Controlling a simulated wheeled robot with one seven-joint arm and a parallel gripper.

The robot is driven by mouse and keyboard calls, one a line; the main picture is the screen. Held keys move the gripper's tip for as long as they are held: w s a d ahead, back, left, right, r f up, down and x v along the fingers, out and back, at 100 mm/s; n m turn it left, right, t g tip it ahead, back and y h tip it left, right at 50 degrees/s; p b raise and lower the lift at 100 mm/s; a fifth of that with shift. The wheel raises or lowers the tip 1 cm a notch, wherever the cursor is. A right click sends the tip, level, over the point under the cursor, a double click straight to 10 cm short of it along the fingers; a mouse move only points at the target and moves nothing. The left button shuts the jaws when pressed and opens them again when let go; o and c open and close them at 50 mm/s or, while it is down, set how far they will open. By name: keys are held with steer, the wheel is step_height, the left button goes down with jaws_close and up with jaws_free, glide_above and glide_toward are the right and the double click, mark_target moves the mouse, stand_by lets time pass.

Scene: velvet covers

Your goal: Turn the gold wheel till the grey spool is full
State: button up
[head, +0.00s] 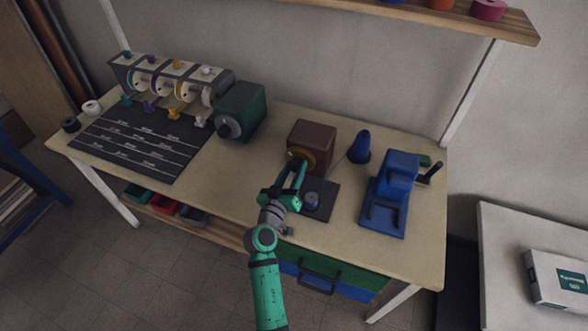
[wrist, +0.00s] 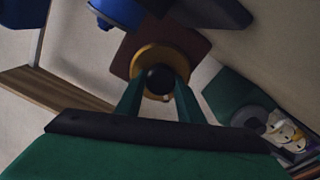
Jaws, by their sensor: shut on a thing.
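The gold wheel (head: 299,160) is on the front of a brown box (head: 314,137) on the workbench. In the wrist view the gold wheel (wrist: 142,63) is a ring around a round black hub (wrist: 160,79). My gripper (head: 295,175) reaches up to the wheel from the front, and its two green fingers (wrist: 158,92) are shut on it at either side of the hub. A small blue-grey spool (head: 311,200), which looks like the grey spool, stands on a dark pad (head: 326,207) right of my gripper. How much is wound on it cannot be told.
A blue cone (head: 359,147) and a blue machine (head: 390,190) stand to the right. A green machine (head: 241,109) and a rack of spools (head: 170,77) stand left, behind a dark labelled mat (head: 140,143). The bench front between mat and pad is clear.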

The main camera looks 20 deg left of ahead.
steer(key=shift+d+f, duration=0.1)
steer(key=shift+f, duration=0.05)
steer(key=o, duration=1)
steer(key=shift+o, duration=0.3)
steer(key=shift+w, duration=0.1)
steer(key=s, duration=1.1)
steer(key=shift+a, duration=0.25)
steer(key=shift+w, duration=0.1)
